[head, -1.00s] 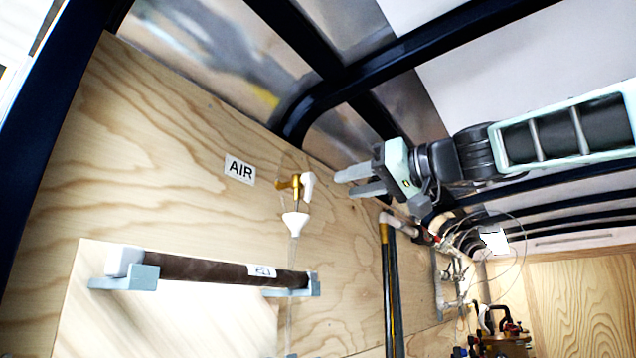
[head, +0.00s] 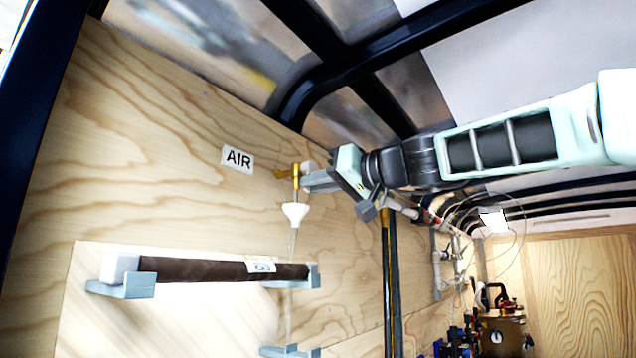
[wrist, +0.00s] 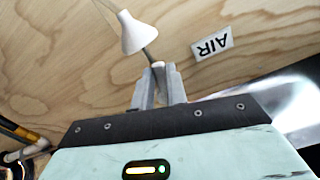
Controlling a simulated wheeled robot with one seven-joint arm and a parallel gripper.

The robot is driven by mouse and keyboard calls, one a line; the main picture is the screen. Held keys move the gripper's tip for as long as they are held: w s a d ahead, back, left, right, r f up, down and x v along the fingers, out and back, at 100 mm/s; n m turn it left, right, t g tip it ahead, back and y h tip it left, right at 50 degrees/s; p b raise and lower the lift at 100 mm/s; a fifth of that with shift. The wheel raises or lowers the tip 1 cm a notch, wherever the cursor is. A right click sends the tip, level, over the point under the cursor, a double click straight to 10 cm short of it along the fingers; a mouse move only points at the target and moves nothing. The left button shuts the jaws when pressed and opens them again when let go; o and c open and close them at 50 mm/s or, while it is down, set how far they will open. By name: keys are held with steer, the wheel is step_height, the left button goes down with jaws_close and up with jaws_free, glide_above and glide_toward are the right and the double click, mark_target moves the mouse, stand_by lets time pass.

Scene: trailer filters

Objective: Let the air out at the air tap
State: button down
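The air tap (head: 295,176) is a brass fitting on the plywood wall, below and right of the AIR label (head: 238,158). A white funnel (head: 296,214) hangs under it on a clear tube. My gripper (head: 308,178) is at the tap's right side, with its fingertips at the tap's white handle, which they mostly hide. In the wrist view my two fingers (wrist: 158,82) stand close together on either side of the tap, with the white funnel (wrist: 138,33) just beyond. Whether they press on the handle cannot be seen.
A dark filter tube (head: 205,271) rests on grey brackets at the lower left. Dark vertical pipes (head: 388,285) and valves stand right of the tap. Dark roof ribs (head: 420,45) run above my arm. Equipment (head: 490,330) stands at the lower right.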

steer(key=shift+m, duration=0.3)
steer(key=m, duration=0.2)
steer(key=s+a+r+m, duration=0.1)
steer(key=m, duration=0.4)
steer(key=shift+s+a+r, duration=0.15)
steer(key=shift+s+r, duration=0.15)
steer(key=shift+s, duration=0.05)
steer(key=shift+s+a+r+m+p, duration=0.1)
steer(key=shift+r+m+p, duration=0.3)
steer(key=shift+m, duration=0.8)
steer(key=shift+s+a+r+m+p, duration=0.1)
steer(key=shift+r+m+p, duration=0.3)
steer(key=shift+m, duration=0.8)
steer(key=shift+s+r+m+p, duration=0.1)
steer(key=shift+r+m+p, duration=0.3)
steer(key=shift+m, duration=0.8)
steer(key=shift+f, duration=0.1)
steer(key=c, duration=1.4)
jaws_free()
